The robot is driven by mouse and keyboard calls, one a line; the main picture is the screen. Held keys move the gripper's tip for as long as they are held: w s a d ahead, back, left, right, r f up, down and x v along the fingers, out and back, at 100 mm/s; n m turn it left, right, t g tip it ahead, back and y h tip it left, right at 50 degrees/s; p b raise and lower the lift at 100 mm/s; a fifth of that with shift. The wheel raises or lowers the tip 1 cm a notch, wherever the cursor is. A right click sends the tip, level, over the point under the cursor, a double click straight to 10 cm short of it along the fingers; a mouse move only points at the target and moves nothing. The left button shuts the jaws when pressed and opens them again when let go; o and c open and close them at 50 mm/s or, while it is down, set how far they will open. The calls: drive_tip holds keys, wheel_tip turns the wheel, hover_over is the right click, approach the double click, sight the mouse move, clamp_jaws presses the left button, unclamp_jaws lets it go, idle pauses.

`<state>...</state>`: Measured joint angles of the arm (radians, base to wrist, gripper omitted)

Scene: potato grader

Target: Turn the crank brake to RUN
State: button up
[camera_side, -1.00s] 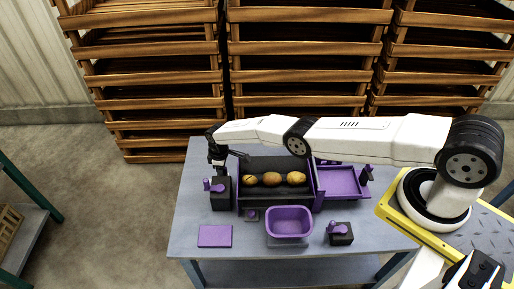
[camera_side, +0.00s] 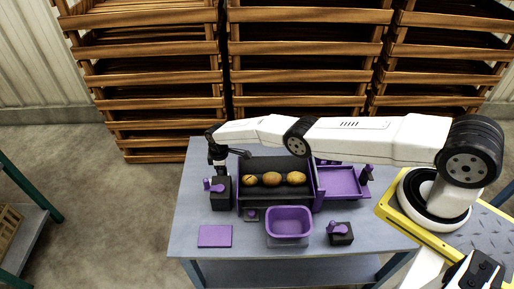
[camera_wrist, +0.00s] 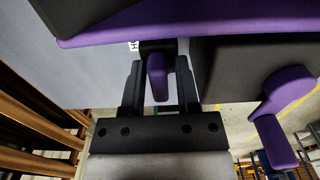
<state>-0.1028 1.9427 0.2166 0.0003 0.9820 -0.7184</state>
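My gripper (camera_wrist: 160,75) is open, with its two dark fingers on either side of a purple lever (camera_wrist: 157,78) in the wrist view. Narrow gaps seem to show beside the lever; I cannot tell whether a finger touches it. The lever sits by the purple-edged end of the grader. In the side view my gripper (camera_side: 217,163) is at the grader's left end, just behind a black box (camera_side: 221,198) with a purple handle (camera_side: 214,186). That handle also shows at right in the wrist view (camera_wrist: 280,108). I can read no RUN mark, and cannot tell which lever is the crank brake.
Three potatoes (camera_side: 271,179) lie on the dark grader bed. A purple bin (camera_side: 289,222), a purple pad (camera_side: 215,236) and another handled black box (camera_side: 341,238) are at the front. A purple tray (camera_side: 340,182) is at right. Wooden crates (camera_side: 160,75) stand behind the table.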

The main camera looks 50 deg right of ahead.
drive_tip(key=shift+w+r, duration=0.1)
drive_tip(key=shift+r, duration=0.1)
drive_tip(key=shift+r, duration=2.35)
drive_tip(key=shift+r, duration=0.5)
drive_tip(key=s+d+r+m, duration=0.1)
drive_tip(key=s+r+m, duration=0.15)
drive_tip(key=r, duration=0.45)
drive_tip(key=s+d+r+m+t, duration=0.1)
drive_tip(key=s+r, duration=0.2)
drive_tip(key=r, duration=0.4)
drive_tip(key=s+d+r+m, duration=0.1)
drive_tip(key=s+d+r, duration=0.1)
drive_tip(key=r, duration=0.5)
drive_tip(key=s+d+r+m, duration=0.1)
drive_tip(key=s+r, duration=0.3)
drive_tip(key=s, duration=0.7)
drive_tip(key=s+d+r+m+t, duration=0.1)
drive_tip(key=s+r+m, duration=0.3)
drive_tip(key=s, duration=0.8)
drive_tip(key=shift+r+t, duration=0.3)
drive_tip(key=shift+r, duration=0.1)
